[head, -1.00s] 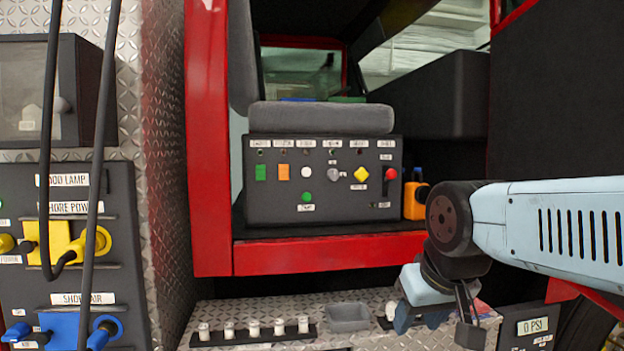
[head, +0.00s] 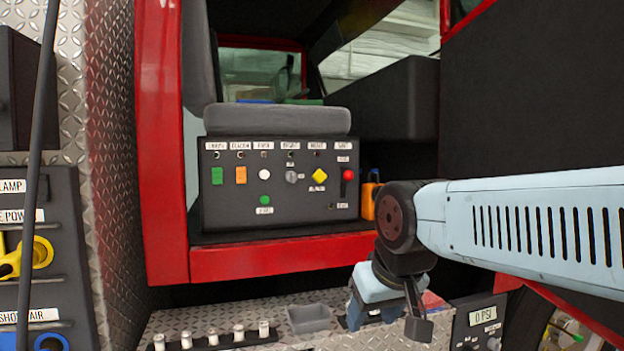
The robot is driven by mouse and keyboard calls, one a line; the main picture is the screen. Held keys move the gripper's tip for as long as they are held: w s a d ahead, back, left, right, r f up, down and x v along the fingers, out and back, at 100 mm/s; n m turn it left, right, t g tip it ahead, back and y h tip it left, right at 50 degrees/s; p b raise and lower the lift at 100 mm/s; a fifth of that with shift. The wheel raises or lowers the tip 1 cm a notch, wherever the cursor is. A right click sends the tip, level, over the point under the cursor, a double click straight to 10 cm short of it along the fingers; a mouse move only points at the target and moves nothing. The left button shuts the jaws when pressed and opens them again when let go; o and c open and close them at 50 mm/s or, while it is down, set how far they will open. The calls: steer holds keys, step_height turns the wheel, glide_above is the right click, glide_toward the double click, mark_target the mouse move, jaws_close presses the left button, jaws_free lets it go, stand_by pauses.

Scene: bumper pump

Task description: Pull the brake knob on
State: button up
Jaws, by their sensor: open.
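A dark control panel (head: 225,210) stands on the red-edged cab floor under a grey seat cushion. A yellow diamond-shaped knob (head: 320,175) sits right of centre on it and looks like the brake knob; the small label above it is too blurred to read surely. Right of the knob is a red-topped lever (head: 348,175). My gripper (head: 388,318) hangs pointing down, below and to the right of the panel, well apart from the knob. Its jaws are apart, and nothing shows between them.
The panel also has a green switch (head: 217,176), an orange switch (head: 241,175), a grey rotary knob (head: 291,176) and round buttons. An orange object (head: 369,196) stands right of the panel. A grey bin (head: 309,318) and several white pegs sit on the step below. Space before the panel is clear.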

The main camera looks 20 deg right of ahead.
steer(key=shift+o, duration=1.3)
steer(key=w+d+r+n+t, duration=0.1)
steer(key=w+d+r+t, duration=0.2)
steer(key=w, duration=0.8)
steer(key=w+d+r+n+t+h, duration=0.1)
steer(key=w+r, duration=0.4)
steer(key=w, duration=0.7)
steer(key=w+d+r+n+t, duration=0.2)
steer(key=w+d+r+t, duration=0.2)
steer(key=w, duration=0.7)
steer(key=shift+w+d+n+t+h, duration=0.15)
steer(key=shift+d+n+t+h, duration=0.25)
steer(key=shift+d+t, duration=0.5)
steer(key=n+t+y, duration=0.5)
steer(key=n+y, duration=0.3)
glide_toward(321, 177)
steer(key=x, duration=1)
steer(key=shift+w+a, duration=0.15)
steer(key=shift+w, duration=0.1)
